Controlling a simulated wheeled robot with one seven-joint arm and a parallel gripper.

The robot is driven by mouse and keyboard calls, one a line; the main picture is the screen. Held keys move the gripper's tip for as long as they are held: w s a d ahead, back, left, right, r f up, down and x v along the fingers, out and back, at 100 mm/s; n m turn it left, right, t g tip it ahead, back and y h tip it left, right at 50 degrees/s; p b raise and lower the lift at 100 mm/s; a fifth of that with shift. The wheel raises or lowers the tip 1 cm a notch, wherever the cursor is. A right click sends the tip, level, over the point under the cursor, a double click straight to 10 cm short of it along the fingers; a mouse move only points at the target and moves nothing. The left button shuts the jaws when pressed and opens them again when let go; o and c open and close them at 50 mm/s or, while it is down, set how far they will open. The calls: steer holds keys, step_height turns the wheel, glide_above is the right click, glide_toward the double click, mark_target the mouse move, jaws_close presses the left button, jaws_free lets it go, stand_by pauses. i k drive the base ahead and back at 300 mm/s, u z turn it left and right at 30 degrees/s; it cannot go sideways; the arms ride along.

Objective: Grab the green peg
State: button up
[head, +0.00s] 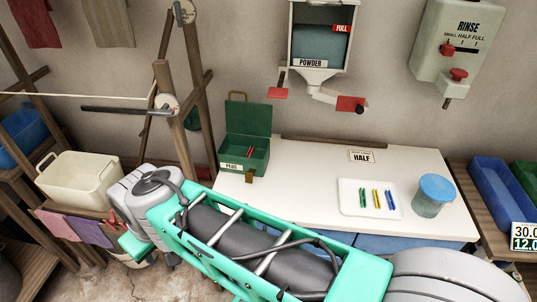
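Three slim pegs lie side by side on a white tray (350,207) on the white-topped bench. The left one looks green (363,198), the middle one is yellow (376,198) and the right one is blue (390,200). The green peg lies apart from the others and nothing covers it. My arm crosses the foreground in front of the bench, but my gripper does not show, so its opening and hold cannot be seen.
A blue-lidded jar (433,196) stands right of the tray. An open green box (246,150) with red pieces sits at the bench's left. A "HALF" card (362,156) lies behind the tray. A powder dispenser (318,45) hangs above. The bench's middle is clear.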

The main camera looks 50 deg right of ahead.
mark_target(364, 197)
steer(key=z, duration=0.9)
steer(key=k, duration=1.2)
steer(key=z, duration=1.1)
steer(key=i, duration=1.25)
steer(key=z, duration=0.05)
steer(key=k, duration=0.5)
steer(key=u, duration=2.15)
